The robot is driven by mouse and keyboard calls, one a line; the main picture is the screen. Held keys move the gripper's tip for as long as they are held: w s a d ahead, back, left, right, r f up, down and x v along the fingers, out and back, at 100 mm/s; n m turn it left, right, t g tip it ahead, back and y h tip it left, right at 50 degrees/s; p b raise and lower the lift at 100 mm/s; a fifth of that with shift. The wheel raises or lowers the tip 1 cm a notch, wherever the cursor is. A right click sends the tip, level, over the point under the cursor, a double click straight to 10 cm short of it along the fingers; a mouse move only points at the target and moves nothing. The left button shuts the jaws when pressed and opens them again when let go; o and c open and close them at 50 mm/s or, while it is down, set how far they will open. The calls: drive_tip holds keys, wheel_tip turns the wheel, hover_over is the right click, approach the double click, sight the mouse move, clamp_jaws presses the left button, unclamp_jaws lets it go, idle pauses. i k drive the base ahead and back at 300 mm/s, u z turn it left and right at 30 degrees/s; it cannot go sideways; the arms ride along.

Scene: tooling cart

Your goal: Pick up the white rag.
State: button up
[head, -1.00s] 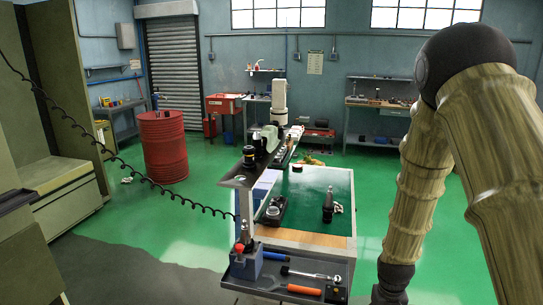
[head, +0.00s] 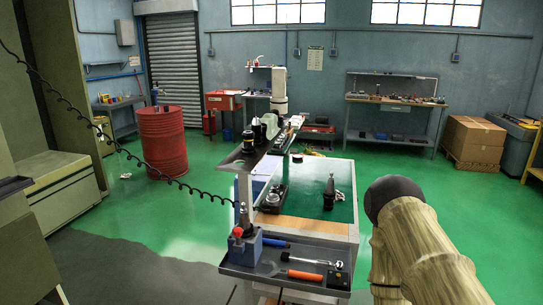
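A small crumpled whitish thing (head: 339,196), which may be the white rag, lies on the green top of the tooling cart (head: 315,180). It is just right of an upright dark tool holder (head: 329,193), which partly covers it. It is too small to make out clearly. Another small pale thing (head: 125,176) lies on the floor left of the red drum; I cannot tell what it is. My gripper is out of view; only wood-patterned links of my arm show at the lower right, beside the cart.
The cart's front tray (head: 262,272) holds a ratchet, an orange-handled tool and a blue block. A raised shelf (head: 240,163) stands along the cart's left side. A red drum (head: 162,142) and cardboard boxes (head: 472,139) stand farther off. Green floor right of the cart is open.

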sight(339, 196)
drive_tip(key=z, duration=1.8)
drive_tip(key=i, duration=1.65)
drive_tip(key=u, duration=1.35)
